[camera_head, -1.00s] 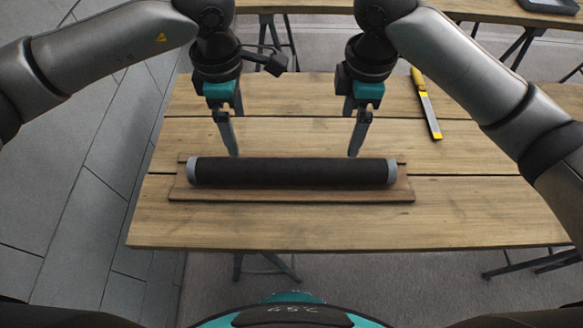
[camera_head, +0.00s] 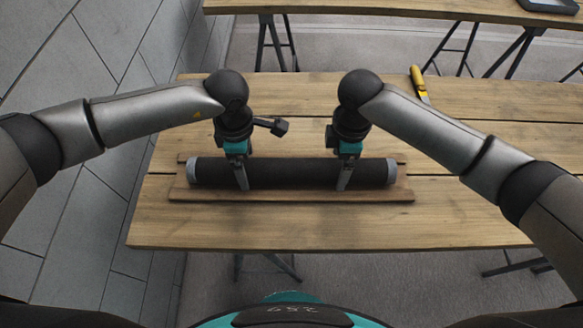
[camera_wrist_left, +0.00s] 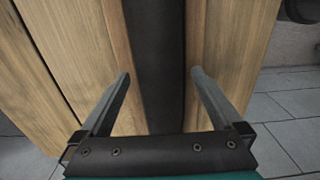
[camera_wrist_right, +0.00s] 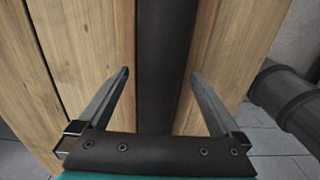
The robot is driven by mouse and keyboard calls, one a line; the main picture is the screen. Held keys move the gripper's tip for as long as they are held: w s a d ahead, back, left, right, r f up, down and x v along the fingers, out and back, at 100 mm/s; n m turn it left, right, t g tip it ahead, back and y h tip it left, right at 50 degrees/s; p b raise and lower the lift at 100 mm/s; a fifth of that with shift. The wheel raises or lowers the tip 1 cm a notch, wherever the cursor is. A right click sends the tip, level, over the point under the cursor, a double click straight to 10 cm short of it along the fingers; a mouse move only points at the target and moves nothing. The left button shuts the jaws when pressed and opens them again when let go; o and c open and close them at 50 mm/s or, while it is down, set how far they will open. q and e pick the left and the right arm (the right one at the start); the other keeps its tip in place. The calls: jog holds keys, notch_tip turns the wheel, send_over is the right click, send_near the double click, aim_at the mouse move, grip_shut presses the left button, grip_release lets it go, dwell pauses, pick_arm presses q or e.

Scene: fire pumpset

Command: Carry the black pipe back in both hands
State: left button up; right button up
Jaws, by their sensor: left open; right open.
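The black pipe (camera_head: 290,173) with light grey ends lies level across a flat wooden board (camera_head: 290,196) on the near wooden table. My left gripper (camera_head: 242,186) is open, pointing down over the left part of the pipe. In the left wrist view the pipe (camera_wrist_left: 155,60) runs between the two spread fingers (camera_wrist_left: 160,78). My right gripper (camera_head: 344,186) is open over the right part of the pipe. In the right wrist view the pipe (camera_wrist_right: 164,60) also runs between the spread fingers (camera_wrist_right: 160,78). I cannot tell whether any finger touches the pipe.
The near table (camera_head: 330,228) is clear around the board. A yellow-handled tool (camera_head: 418,82) lies at its back right, partly hidden by my right arm. A second wooden table (camera_head: 380,12) stands behind, with a dark tray-like object (camera_head: 548,6) on it.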

pick_arm(q)
jog(key=shift+f, duration=0.8)
pick_arm(e)
jog(key=shift+f, duration=0.85)
pick_arm(q)
grip_shut()
pick_arm(e)
grip_shut()
pick_arm(q)
jog(key=shift+w+r, duration=0.15)
jog(key=shift+r, duration=0.05)
pick_arm(e)
jog(key=shift+w+r, duration=0.15)
jog(key=shift+r, duration=0.05)
